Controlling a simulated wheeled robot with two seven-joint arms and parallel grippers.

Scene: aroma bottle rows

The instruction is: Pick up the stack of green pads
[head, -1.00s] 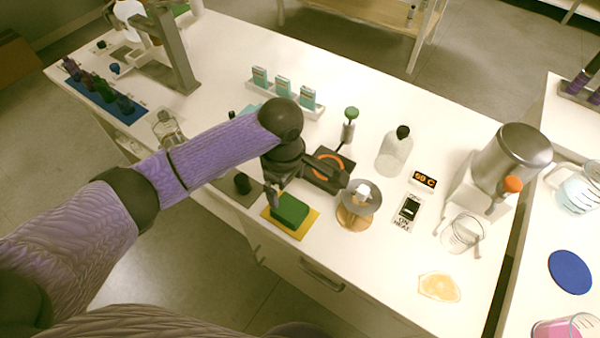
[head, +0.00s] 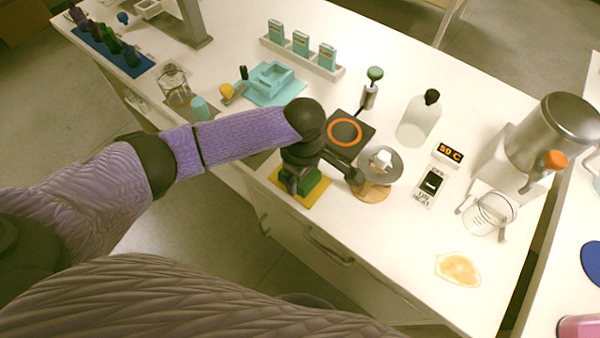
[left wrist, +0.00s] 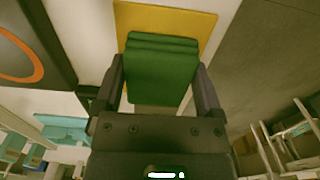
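The stack of green pads (left wrist: 162,62) lies on a yellow mat (left wrist: 196,22) in the left wrist view. In the head view the green pads (head: 312,182) show partly behind my left gripper (head: 292,186), with the yellow mat (head: 318,194) under them. In the left wrist view my left gripper (left wrist: 158,85) is open, with one finger on each side of the stack's near part. Whether the fingers touch the pads I cannot tell. My right gripper is not in view.
A black hotplate with an orange ring (head: 345,131) stands just behind the mat. A glass dish on a wooden base (head: 374,190) stands close to its right. A teal tray (head: 268,92) lies to the left rear. The table's front edge is close to the mat.

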